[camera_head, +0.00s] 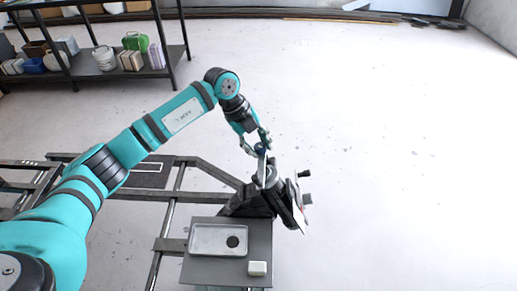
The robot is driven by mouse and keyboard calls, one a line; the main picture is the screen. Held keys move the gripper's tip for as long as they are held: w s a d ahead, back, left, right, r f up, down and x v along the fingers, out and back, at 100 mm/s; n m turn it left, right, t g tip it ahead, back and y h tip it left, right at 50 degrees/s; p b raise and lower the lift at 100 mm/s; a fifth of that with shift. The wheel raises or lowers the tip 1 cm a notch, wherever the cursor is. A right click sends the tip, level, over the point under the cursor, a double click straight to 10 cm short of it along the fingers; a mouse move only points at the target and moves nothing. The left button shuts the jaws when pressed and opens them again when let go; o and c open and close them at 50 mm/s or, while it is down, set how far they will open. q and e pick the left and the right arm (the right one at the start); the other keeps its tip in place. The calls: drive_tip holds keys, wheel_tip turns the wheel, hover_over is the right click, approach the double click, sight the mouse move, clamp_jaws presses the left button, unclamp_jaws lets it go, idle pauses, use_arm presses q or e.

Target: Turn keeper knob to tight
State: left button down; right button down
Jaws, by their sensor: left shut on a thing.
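My left arm comes in from the left, and my left gripper (257,144) points down at the top of a dark spring suspension assembly (264,190). Its fingers are shut around a small dark blue knob (260,149) at the top of a light upright rod. The assembly stands tilted at the end of the dark metal frame, with a pale plate and dark knob-like parts on its right side. The knob's turned position is too small to tell. My right gripper is not in view.
A grey tray (193,240) with a dark round piece (233,242) sits on a dark plate (206,272) in front. A small white block (257,268) lies beside it. Dark frame rails (171,211) run left. A loaded shelf (90,70) stands back left. Floor at right is clear.

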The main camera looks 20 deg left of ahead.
use_arm(q)
drive_tip(key=m+b, duration=0.4)
drive_tip(key=m, duration=0.2)
drive_tip(key=shift+a+f, duration=0.1)
drive_tip(key=shift+m+b, duration=1.5)
drive_tip(key=shift+m, duration=1)
drive_tip(key=shift+r, duration=0.2)
drive_tip(key=c, duration=1)
unclamp_jaws()
drive_tip(key=shift+a+r, duration=0.1)
drive_tip(key=shift+r, duration=0.1)
drive_tip(key=v, duration=1.1)
drive_tip(key=shift+s+a+r, duration=0.15)
drive_tip(key=shift+r, duration=0.1)
drive_tip(key=shift+f, duration=0.15)
